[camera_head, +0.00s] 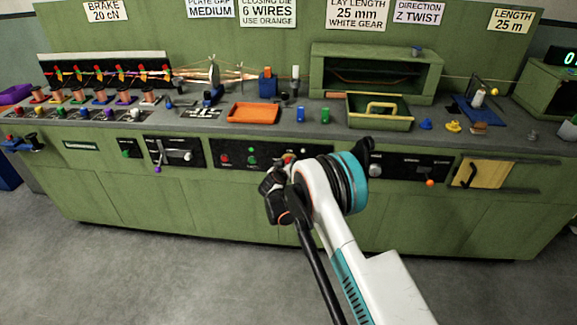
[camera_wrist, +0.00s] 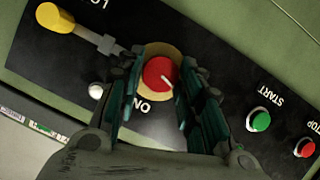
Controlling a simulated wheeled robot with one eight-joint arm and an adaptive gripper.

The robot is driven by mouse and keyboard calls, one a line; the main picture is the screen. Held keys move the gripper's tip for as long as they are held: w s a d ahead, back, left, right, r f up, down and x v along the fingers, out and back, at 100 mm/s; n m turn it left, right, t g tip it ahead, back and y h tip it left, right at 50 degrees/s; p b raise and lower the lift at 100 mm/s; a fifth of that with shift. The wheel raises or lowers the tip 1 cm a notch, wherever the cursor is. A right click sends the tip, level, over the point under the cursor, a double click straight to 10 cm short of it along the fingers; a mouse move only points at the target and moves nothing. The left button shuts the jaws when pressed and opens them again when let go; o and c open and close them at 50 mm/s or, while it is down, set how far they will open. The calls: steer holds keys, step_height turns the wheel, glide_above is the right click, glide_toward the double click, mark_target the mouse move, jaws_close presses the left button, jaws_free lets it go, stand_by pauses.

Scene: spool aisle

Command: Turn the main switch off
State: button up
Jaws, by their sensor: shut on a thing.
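The main switch is a round red knob (camera_wrist: 158,73) on a yellow plate, in a black panel. A short white line marks the knob, pointing to the lower right in the wrist view. The word ON, seen upside down, is printed just below the plate there. My gripper (camera_wrist: 164,82) is shut on the knob, with one finger on each side. In the head view the knob (camera_head: 289,156) shows only in part; my gripper (camera_head: 279,185) and wrist cover that part of the panel.
A green START button (camera_wrist: 260,121) and a red STOP button (camera_wrist: 304,147) sit right of the knob in the wrist view. A yellow-tipped lever (camera_wrist: 54,18) lies to its upper left. The green bench (camera_head: 110,190) runs across the head view, with clear floor in front.

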steer(key=shift+a+f+n+h, duration=0.1)
steer(key=shift+n+h, duration=0.6)
steer(key=shift+n, duration=0.4)
steer(key=o, duration=1.1)
steer(key=shift+c, duration=0.2)
steer(key=shift+s, duration=0.1)
steer(key=v, duration=1.1)
steer(key=shift+s+a, duration=0.15)
steer(key=shift+s, duration=0.25)
